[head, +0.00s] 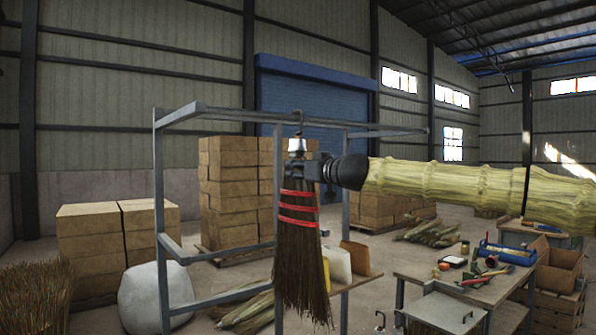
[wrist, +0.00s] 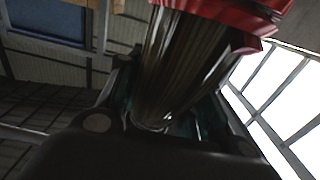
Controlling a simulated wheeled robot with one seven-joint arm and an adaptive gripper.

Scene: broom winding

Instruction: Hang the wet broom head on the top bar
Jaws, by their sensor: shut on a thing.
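The broom head (head: 300,250) hangs upright, with brown bristles, red bindings and a silver cap (head: 297,145) with a hook on top. The hook (head: 299,118) overlaps the top bar (head: 240,116) of the grey metal rack in the head view; I cannot tell whether it rests over the bar or is in front of it. My gripper (head: 302,170) is shut around the broom head just below the cap, above the red bindings.
The rack's upright (head: 160,220) and lower bars stand at left. A workbench (head: 410,265) with a blue toolbox (head: 508,254) and tools is at right. Stacked boxes (head: 230,190) and a white sack (head: 155,295) are behind. A wooden holder (head: 356,258) with boards is near the bristles.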

